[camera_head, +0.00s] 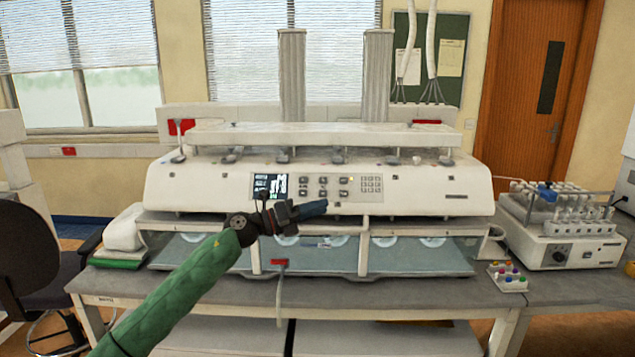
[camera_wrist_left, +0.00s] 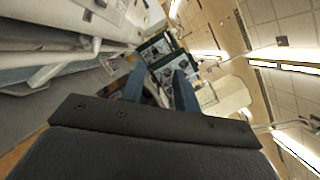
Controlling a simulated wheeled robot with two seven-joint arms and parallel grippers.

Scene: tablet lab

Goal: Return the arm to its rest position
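My left arm (camera_head: 180,290) has a green sleeve and comes in from the lower left, raised in front of the large white bench machine (camera_head: 210,190). My left gripper (camera_head: 322,207) is dark with blue fingers and points right, in front of the machine's panel below the keypad. In the left wrist view the two blue fingers (camera_wrist_left: 158,82) stand apart with nothing between them. My right arm and gripper are not in view.
The machine stands on a grey bench (camera_head: 400,290). A red-handled lever (camera_head: 279,262) hangs at its front. At the right are a tube-rack device (camera_head: 570,252) and a small tray of coloured caps (camera_head: 508,277). A dark chair (camera_head: 25,255) stands at the left.

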